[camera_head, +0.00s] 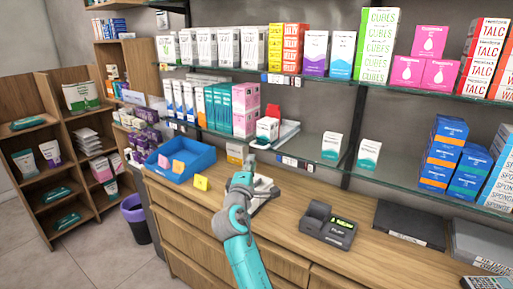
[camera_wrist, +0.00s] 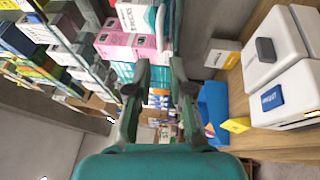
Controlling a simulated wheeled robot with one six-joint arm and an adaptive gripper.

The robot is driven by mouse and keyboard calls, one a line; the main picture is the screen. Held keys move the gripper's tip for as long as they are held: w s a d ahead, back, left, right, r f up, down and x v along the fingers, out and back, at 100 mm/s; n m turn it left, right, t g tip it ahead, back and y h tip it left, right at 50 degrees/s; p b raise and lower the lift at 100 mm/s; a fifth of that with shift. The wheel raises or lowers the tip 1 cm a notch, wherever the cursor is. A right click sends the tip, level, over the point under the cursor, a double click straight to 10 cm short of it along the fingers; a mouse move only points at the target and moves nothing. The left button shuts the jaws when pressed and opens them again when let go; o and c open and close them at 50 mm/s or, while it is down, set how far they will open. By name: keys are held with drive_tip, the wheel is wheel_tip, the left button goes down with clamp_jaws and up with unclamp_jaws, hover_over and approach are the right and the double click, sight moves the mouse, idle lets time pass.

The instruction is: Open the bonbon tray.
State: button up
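My gripper (camera_wrist: 158,90) is open, its two fingers apart with nothing between them. In the head view my gripper (camera_head: 241,178) is over the counter, in front of the glass shelf. No thing is clearly marked as the bonbon tray. A white case (camera_wrist: 275,60) with a dark grey handle and a blue label lies right of the fingers in the wrist view, apart from them. In the head view a pale grey-white thing (camera_head: 265,190) beside my gripper is partly hidden by it. A blue open tray (camera_head: 182,166) with pink and yellow notes stands to the left.
The wooden counter (camera_head: 300,222) holds a dark card terminal (camera_head: 328,227) and a black flat box (camera_head: 410,222) to the right. A glass shelf (camera_head: 215,132) with several medicine boxes and a red-and-white item (camera_head: 268,128) runs above. A purple bin (camera_head: 134,215) stands on the floor.

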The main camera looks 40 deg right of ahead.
sight(257, 146)
drive_tip(key=x, duration=0.9)
drive_tip(key=shift+w+d, duration=0.25)
drive_tip(key=shift+d, duration=0.05)
clamp_jaws()
